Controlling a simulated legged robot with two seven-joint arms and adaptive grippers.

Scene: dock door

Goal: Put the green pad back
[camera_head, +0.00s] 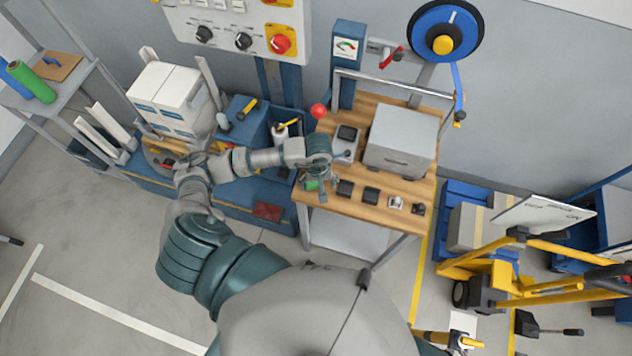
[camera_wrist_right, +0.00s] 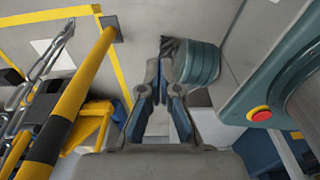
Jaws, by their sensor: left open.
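A small green piece (camera_head: 311,184), which looks like the green pad, shows at the left edge of the wooden bench top (camera_head: 368,206), partly hidden by my left gripper. My left gripper (camera_head: 317,190) is open, pointing down right over it. I cannot tell whether its fingers touch the piece.
Dark small blocks (camera_head: 371,193) lie in a row along the bench front. Behind them stand a grey box (camera_head: 402,138) and a small device with a dark screen (camera_head: 347,133). A red ball knob (camera_head: 318,111) is near my left wrist. Yellow-framed equipment (camera_head: 545,285) stands right.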

